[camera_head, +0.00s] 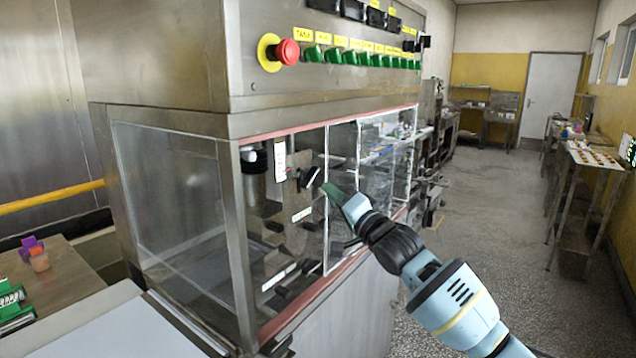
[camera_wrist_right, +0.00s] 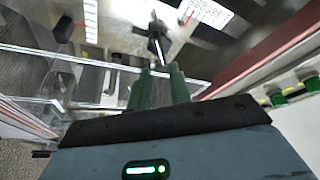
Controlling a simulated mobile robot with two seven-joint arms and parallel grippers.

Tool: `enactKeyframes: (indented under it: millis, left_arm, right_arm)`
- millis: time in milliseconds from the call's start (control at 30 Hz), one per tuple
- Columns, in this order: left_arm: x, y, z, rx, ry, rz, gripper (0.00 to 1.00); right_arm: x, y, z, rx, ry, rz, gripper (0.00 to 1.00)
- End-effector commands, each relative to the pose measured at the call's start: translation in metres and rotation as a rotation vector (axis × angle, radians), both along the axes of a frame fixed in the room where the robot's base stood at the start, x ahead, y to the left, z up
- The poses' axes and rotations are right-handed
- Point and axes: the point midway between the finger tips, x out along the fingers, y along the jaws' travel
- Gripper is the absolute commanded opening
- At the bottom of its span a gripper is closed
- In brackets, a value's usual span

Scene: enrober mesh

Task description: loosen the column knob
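The column knob, a dark lobed knob (camera_wrist_right: 155,38), shows in the right wrist view just beyond my fingertips. In the head view the dark knob (camera_head: 309,177) is at the front opening of the machine's clear-walled cabinet, beside the column. My right gripper (camera_head: 328,190) reaches in from the right. In the right wrist view its two green fingers (camera_wrist_right: 160,72) are apart with a narrow gap, pointing at the knob. Nothing is clearly held between them. Whether a fingertip touches the knob cannot be told. My left gripper is not in view.
Clear door panels (camera_head: 342,190) stand close around my right gripper. A red emergency button (camera_head: 287,52) and a row of green knobs (camera_head: 350,57) are on the panel above. A dark cylinder (camera_head: 254,160) hangs left of the knob. The aisle floor (camera_head: 490,220) on the right is free.

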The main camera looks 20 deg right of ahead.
Motion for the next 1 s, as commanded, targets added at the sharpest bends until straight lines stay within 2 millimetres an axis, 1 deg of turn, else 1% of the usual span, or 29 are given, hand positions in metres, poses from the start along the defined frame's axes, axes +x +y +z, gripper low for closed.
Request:
enactKeyframes:
  millis: [300, 500, 700, 933, 1000]
  left_arm:
    - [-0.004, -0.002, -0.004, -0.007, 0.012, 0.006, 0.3]
    - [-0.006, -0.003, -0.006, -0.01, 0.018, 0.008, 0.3]
    - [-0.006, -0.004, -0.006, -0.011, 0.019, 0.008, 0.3]
    - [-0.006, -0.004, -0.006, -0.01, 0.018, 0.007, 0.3]
    - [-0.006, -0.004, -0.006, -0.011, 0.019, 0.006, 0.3]
  right_arm:
    - [0.039, 0.014, 0.009, -0.001, -0.001, -0.001, 0.2]
    - [0.055, 0.02, 0.013, -0.001, 0.0, 0.0, 0.2]
    - [0.06, 0.021, 0.015, -0.001, -0.002, -0.001, 0.2]
    - [0.059, 0.021, 0.015, -0.001, -0.002, -0.001, 0.2]
    - [0.059, 0.021, 0.015, -0.001, -0.002, -0.001, 0.11]
